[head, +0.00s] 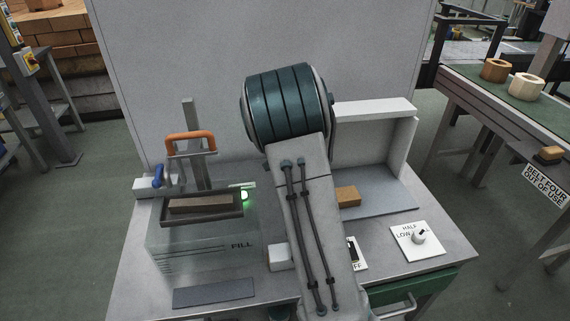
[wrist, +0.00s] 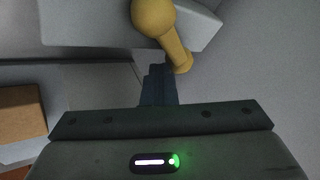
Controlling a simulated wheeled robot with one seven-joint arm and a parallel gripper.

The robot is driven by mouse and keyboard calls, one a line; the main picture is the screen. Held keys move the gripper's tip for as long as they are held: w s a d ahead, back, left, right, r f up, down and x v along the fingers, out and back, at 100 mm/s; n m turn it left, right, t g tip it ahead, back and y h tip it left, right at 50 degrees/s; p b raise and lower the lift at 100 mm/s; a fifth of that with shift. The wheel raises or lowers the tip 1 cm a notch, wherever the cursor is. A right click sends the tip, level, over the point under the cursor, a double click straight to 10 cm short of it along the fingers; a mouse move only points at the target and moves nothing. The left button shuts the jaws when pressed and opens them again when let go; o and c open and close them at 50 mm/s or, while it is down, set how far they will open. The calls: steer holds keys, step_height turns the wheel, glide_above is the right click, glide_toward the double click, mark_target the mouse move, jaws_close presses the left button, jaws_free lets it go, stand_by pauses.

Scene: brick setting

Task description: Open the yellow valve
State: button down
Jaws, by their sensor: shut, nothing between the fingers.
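The yellow valve (wrist: 165,28) shows at the top of the wrist view, with a round hub and a short lever slanting down to the right. It sits against a pale grey block (wrist: 85,22). My gripper (wrist: 158,72) is shut and empty, its dark fingers just below and left of the lever's end. I cannot tell whether they touch it. In the head view my arm covers the middle of the bench, and neither the valve nor my fingertips can be made out there.
A tan block (head: 347,197) and a dial plate (head: 417,239) lie right of my arm.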

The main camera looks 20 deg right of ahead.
steer(key=shift+w+d+f, duration=0.1)
steer(key=shift+w, duration=0.05)
steer(key=shift+w+d, duration=0.15)
steer(key=shift+w, duration=0.2)
steer(key=shift+w+b, duration=0.15)
steer(key=shift+b, duration=0.15)
stand_by(0.5)
stand_by(0.7)
steer(key=p+v, duration=0.2)
steer(key=v, duration=1.2)
